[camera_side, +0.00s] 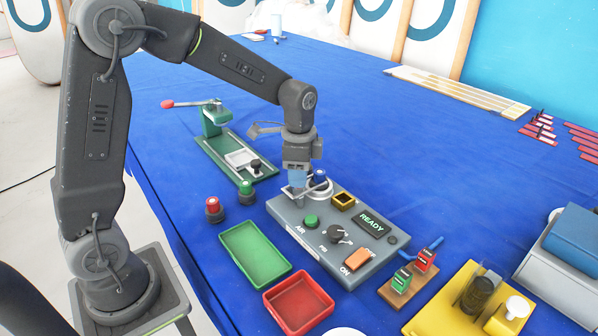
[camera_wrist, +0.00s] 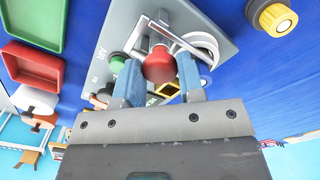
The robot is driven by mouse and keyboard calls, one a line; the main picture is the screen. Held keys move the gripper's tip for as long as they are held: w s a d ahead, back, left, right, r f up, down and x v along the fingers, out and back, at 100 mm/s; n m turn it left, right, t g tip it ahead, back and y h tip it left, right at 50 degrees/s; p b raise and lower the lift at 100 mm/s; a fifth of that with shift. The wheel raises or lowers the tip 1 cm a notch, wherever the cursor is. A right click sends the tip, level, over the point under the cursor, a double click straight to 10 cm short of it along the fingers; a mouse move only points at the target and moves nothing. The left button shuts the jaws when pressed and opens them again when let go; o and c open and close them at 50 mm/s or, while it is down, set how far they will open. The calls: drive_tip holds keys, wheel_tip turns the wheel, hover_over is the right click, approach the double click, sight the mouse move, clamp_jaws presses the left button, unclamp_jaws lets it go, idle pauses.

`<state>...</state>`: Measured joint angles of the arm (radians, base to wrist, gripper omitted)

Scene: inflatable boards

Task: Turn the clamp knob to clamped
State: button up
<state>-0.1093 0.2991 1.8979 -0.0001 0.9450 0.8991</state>
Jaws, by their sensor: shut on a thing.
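A grey control box (camera_side: 350,262) stands on the blue table, with a metal clamp and lever at its far left end. In the wrist view the clamp's silver bar (camera_wrist: 180,38) passes beside a round metal ring (camera_wrist: 205,42). A red ball-shaped knob (camera_wrist: 158,65) sits between the blue fingers of my gripper (camera_wrist: 158,78), which is shut on it. In the side view my gripper (camera_side: 298,190) points down over the clamp end and hides the red knob. No clamp position marking is readable.
The box carries a green button (camera_side: 311,221), a dark dial (camera_side: 336,234), an orange switch (camera_side: 357,260) and a READY display (camera_side: 372,222). A green tray (camera_side: 255,252) and red tray (camera_side: 299,303) lie in front. A green toggle press (camera_side: 214,125) stands behind left.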

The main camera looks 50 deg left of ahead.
idle(0.4)
drive_tip(key=o, duration=0.9)
wheel_tip(320, 180, up, 14)
drive_tip(key=shift+f, duration=0.1)
